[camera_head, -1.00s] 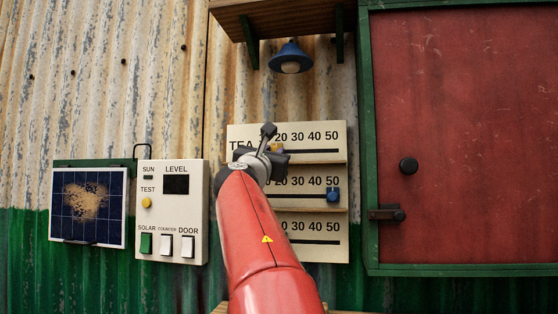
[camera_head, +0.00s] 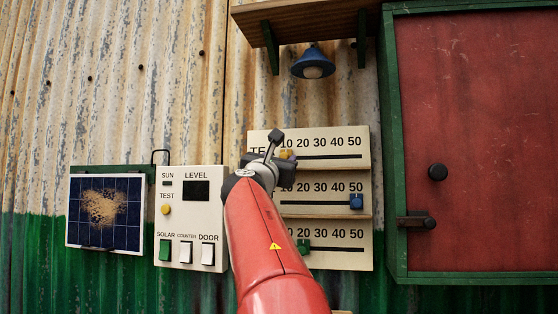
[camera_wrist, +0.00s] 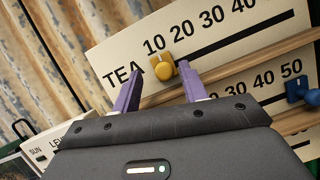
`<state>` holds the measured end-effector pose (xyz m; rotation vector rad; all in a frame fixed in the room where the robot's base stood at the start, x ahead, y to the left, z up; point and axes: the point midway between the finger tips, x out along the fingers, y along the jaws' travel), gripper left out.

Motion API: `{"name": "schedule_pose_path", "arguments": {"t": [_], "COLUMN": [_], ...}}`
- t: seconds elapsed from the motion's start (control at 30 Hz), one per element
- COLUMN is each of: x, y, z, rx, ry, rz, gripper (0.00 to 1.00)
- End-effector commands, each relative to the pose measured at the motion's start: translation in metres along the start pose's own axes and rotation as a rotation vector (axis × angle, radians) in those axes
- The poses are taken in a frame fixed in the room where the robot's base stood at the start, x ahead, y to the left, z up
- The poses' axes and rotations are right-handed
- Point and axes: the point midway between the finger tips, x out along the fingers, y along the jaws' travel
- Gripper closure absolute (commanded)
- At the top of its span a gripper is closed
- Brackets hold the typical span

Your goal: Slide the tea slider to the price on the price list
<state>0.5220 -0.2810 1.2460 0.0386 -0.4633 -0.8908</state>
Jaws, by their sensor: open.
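The yellow tea slider (camera_wrist: 163,68) sits near the 10 mark, at the left part of the slot on the TEA scale (camera_wrist: 215,40) in the wrist view. It also shows in the head view (camera_head: 287,155), partly behind my gripper. My gripper (camera_wrist: 160,72) is open, with one purple finger on either side of the yellow knob. I cannot tell whether a finger touches it. In the head view my gripper (camera_head: 284,161) covers part of the word TEA. No price list is readable in view.
Below are a blue slider (camera_head: 356,202) near 50 and a green slider (camera_head: 303,246) near the low end, partly beside my arm. A switch panel (camera_head: 182,216) and solar panel (camera_head: 104,213) are left. A red door (camera_head: 480,150) is right, a shelf (camera_head: 300,20) above.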

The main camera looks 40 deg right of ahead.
Motion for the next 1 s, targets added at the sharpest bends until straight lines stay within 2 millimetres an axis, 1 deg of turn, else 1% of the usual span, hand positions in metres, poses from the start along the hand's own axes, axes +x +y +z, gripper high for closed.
{"name": "schedule_pose_path", "arguments": {"t": [0.13,0.4,0.5,0.67,1.0], "x": [-0.012,-0.058,-0.070,-0.078,-0.078], "y": [0.000,0.000,0.001,0.001,0.001], "z": [-0.002,-0.003,-0.002,0.000,0.000], "rx": [0.002,0.001,0.002,0.001,0.000], "ry": [0.000,0.000,0.001,0.000,0.000], "rz": [0.001,0.003,0.003,0.003,0.002], "gripper": [0.57,0.57,0.57,0.57,0.57]}}
